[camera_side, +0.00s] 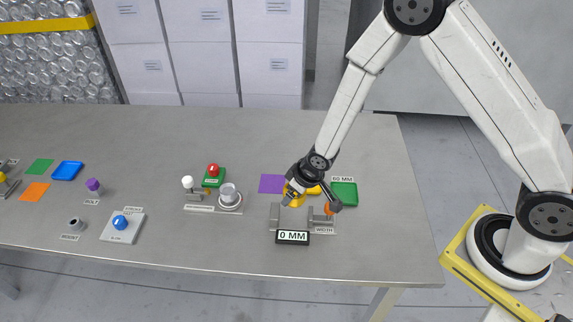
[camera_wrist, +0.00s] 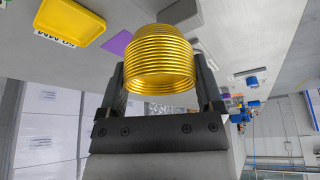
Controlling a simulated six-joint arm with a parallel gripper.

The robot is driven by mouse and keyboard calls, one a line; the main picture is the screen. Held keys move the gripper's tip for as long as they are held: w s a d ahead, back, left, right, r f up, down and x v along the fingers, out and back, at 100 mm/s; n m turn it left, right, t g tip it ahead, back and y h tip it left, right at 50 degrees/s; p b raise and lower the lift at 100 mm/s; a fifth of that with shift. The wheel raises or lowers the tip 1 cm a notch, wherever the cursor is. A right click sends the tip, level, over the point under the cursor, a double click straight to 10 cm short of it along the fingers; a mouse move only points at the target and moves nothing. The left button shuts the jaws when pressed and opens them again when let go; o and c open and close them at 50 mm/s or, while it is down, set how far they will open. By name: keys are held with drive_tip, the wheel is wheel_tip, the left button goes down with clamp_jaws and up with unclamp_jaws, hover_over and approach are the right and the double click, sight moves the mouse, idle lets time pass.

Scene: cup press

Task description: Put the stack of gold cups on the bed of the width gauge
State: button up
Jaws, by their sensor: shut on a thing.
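The stack of gold cups (camera_side: 296,197) is in my gripper. The wrist view shows its ridged gold rims (camera_wrist: 160,58) between two dark fingers. My gripper (camera_wrist: 161,82) is shut on the stack. In the side view my gripper (camera_side: 293,195) is at the back of the width gauge (camera_side: 276,222), close above it or beside it; I cannot tell the exact height. The gauge has grey upright blocks, an orange part (camera_side: 328,209) at its right and a display (camera_side: 293,237) reading 0 MM. My gripper and the cups hide part of the gauge.
A purple mat (camera_side: 271,184) lies behind left of the gauge. A yellow tray (camera_side: 314,190) and a green tray (camera_side: 344,192) lie behind right. A station with a red button (camera_side: 213,170) and a grey cup (camera_side: 229,193) stands left. The table's front right is clear.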

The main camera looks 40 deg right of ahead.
sight(304, 199)
drive_tip(key=shift+f, duration=2.15)
drive_tip(key=shift+f, duration=1.8)
drive_tip(key=shift+f, duration=0.1)
drive_tip(key=o, duration=1)
drive_tip(key=shift+v, duration=6.15)
